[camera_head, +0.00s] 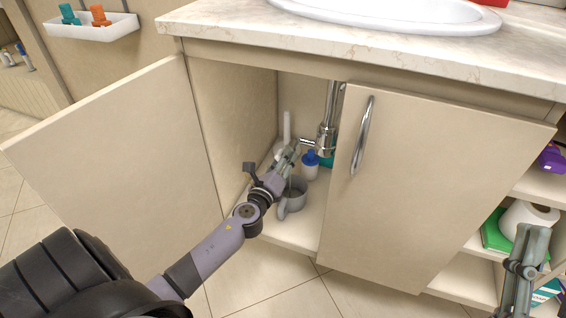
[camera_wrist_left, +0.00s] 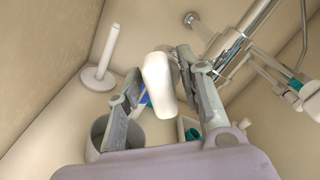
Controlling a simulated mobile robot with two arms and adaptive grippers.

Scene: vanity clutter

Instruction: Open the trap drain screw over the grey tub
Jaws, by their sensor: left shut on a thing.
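The chrome trap (camera_head: 326,138) hangs under the sink inside the open cabinet, with a short arm toward the left; it also shows in the left wrist view (camera_wrist_left: 228,48). My left gripper (camera_head: 292,152) is at the end of that arm. In the left wrist view its two fingers are spread around a pale, rounded piece, which I take for the drain screw (camera_wrist_left: 163,80); the fingers hold it. The grey tub (camera_head: 293,196) stands on the cabinet floor below the gripper; it also shows in the left wrist view (camera_wrist_left: 124,132). My right gripper (camera_head: 525,262) is at the lower right, its opening unclear.
A white upright stand (camera_wrist_left: 97,76) is at the cabinet's left. The left door (camera_head: 125,160) is swung open; the right door (camera_head: 430,190) is close beside my arm's working space.

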